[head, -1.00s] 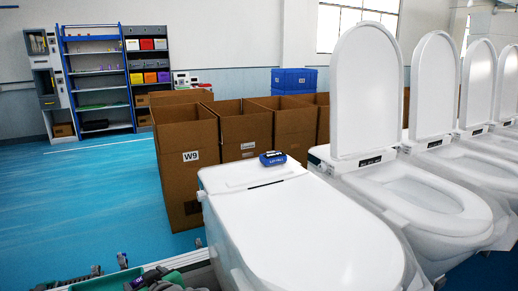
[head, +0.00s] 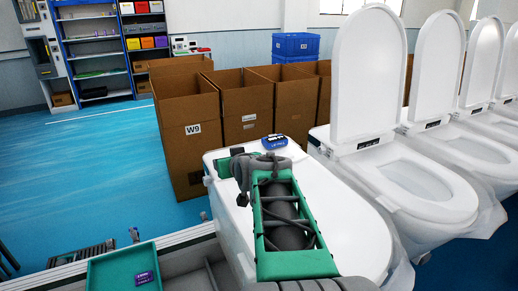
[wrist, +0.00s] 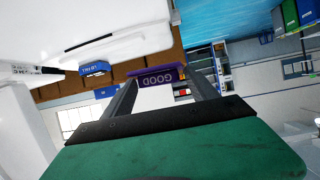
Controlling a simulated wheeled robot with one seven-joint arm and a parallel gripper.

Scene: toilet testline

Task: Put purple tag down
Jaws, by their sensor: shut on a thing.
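A purple tag (wrist: 158,77) with the word GOOD on it sits between the fingertips of my gripper (wrist: 160,85) in the wrist view. My gripper is shut on it. In the head view my gripper and arm (head: 285,215) are over the near toilet (head: 345,225), whose lid is down. The held tag cannot be made out there. A second purple tag (head: 145,278) lies in a green tray (head: 108,268) at the bottom left.
A blue device (head: 274,141) rests on the back of the near toilet; it also shows in the wrist view (wrist: 95,68). Open cardboard boxes (head: 190,125) stand behind the toilet. More toilets with raised lids (head: 370,70) line the right. Blue floor on the left is clear.

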